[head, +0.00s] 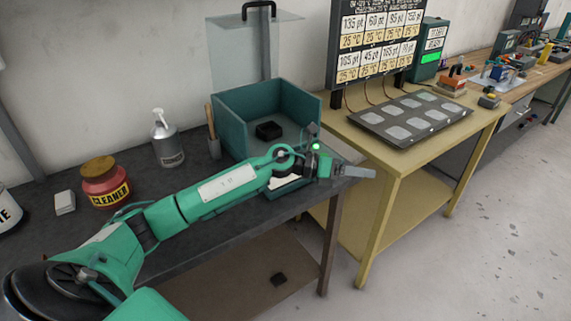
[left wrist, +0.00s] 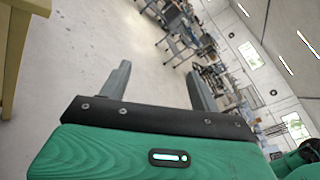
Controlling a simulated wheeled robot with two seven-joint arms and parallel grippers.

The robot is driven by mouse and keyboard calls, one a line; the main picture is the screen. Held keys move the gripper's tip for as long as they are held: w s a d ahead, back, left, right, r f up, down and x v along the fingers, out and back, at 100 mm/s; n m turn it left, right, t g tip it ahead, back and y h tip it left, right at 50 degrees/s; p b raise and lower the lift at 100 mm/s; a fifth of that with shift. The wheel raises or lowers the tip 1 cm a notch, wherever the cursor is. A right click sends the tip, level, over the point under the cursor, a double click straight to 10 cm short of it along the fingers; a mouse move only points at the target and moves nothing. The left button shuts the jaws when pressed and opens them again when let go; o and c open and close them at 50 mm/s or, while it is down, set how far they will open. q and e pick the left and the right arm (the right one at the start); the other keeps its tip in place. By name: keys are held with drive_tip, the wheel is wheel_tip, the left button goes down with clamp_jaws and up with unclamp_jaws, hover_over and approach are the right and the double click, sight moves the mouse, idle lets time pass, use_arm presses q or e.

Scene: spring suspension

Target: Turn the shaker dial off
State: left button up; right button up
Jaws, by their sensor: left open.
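A teal open-topped box (head: 237,108) with a raised clear lid (head: 235,55) stands on the dark bench; it may be the shaker. A small black block (head: 269,130) lies inside it. My left arm crosses in front of the box, and I cannot make out a dial; the lower front of the box is partly hidden. My left gripper (head: 357,172) is at the right end of the bench, in front of the box, and points right. In the left wrist view its two fingers (left wrist: 159,67) are apart with nothing between them. My right gripper is not in view.
A red cleaner jar (head: 105,185), a pump bottle (head: 167,140) and a white block (head: 64,202) stand on the bench (head: 40,230). A yellow table (head: 410,153) with a dark plate (head: 395,129) and a display board (head: 375,40) is to the right. The floor at right is open.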

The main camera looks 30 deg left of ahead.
use_arm(q)
drive_tip(key=a+r+m+g+y, duration=0.15)
drive_tip(key=a+y, duration=0.45)
drive_tip(key=a, duration=0.8)
drive_tip(key=a+r+m+g+y, duration=0.1)
drive_tip(key=a+m+g+y, duration=0.3)
drive_tip(key=a, duration=1)
drive_tip(key=shift+n+t+y, duration=0.25)
drive_tip(key=shift+n+y, duration=0.4)
drive_tip(key=shift+y, duration=0.05)
drive_tip(key=p+x, duration=0.2)
drive_tip(key=x, duration=0.7)
drive_tip(key=shift+w+d+f, duration=0.15)
drive_tip(key=shift+w+f, duration=0.05)
drive_tip(key=shift+f, duration=0.15)
drive_tip(key=x, duration=0.3)
drive_tip(key=shift+f+p, duration=0.15)
drive_tip(key=shift+p, duration=0.2)
drive_tip(key=shift+w+d+f, duration=0.1)
drive_tip(key=shift+w+f, duration=0.05)
drive_tip(key=shift+f, duration=0.15)
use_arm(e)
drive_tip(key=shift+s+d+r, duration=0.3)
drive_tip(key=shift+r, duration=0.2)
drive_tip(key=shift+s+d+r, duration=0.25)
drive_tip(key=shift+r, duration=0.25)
use_arm(q)
drive_tip(key=shift+c, duration=0.4)
